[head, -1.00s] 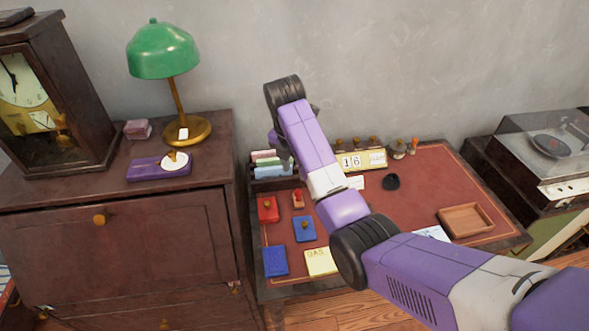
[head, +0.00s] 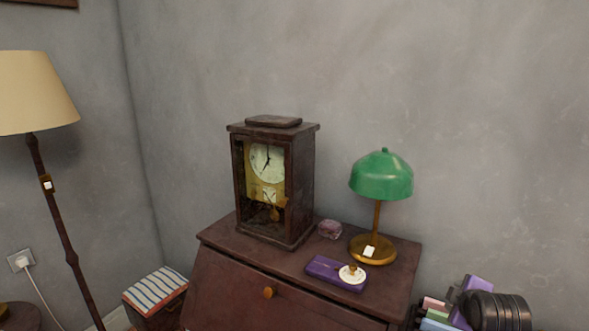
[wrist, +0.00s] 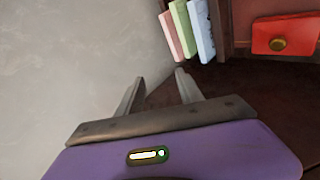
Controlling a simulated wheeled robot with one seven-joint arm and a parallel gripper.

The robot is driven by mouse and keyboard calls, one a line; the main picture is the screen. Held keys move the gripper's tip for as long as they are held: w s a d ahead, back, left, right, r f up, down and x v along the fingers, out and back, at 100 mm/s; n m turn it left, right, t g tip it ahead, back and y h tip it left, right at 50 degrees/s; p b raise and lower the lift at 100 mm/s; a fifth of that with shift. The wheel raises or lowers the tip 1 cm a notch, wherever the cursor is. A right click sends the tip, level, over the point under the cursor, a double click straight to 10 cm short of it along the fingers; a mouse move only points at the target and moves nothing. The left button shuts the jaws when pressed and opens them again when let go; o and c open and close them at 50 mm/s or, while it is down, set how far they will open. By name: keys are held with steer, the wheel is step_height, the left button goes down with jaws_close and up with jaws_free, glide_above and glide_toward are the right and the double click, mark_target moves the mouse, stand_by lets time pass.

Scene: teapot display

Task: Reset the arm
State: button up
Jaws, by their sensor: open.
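My gripper (wrist: 160,86) shows in the wrist view with its two grey fingers apart and nothing between them. Its fingers point past a dark red-brown surface near the grey wall. A row of pink, green and pale blue books or folders (wrist: 188,30) stands ahead of it, and a red box with a brass knob (wrist: 279,36) is at the upper right. In the head view only a purple and black part of my arm (head: 500,310) shows at the bottom right. The fingers are not visible there.
A dark wooden cabinet (head: 232,284) carries a pendulum clock (head: 302,170), a green lamp (head: 381,178), a small pinkish block (head: 330,229) and a purple box (head: 322,268) with a white disc. A floor lamp (head: 35,95) stands at left, near a striped-top box (head: 155,288).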

steer(key=s+a+f+m+t, duration=0.1)
steer(key=s+a+m+t, duration=0.25)
steer(key=s+a, duration=0.5)
steer(key=s+a+f+m+t, duration=0.1)
steer(key=s+a+m+t, duration=0.35)
steer(key=s, duration=0.65)
steer(key=s+a+r+g+y, duration=0.1)
steer(key=s+a, duration=0.2)
steer(key=s, duration=0.7)
steer(key=s+a+r+m+g+y, duration=0.1)
steer(key=s+a, duration=0.2)
steer(key=s, duration=0.7)
steer(key=s+a+r+m+y, duration=0.1)
steer(key=s+a, duration=0.3)
steer(key=s, duration=0.6)
steer(key=shift+r+g+y, duration=0.15)
steer(key=shift+g+y, duration=0.25)
steer(key=shift+y, duration=0.1)
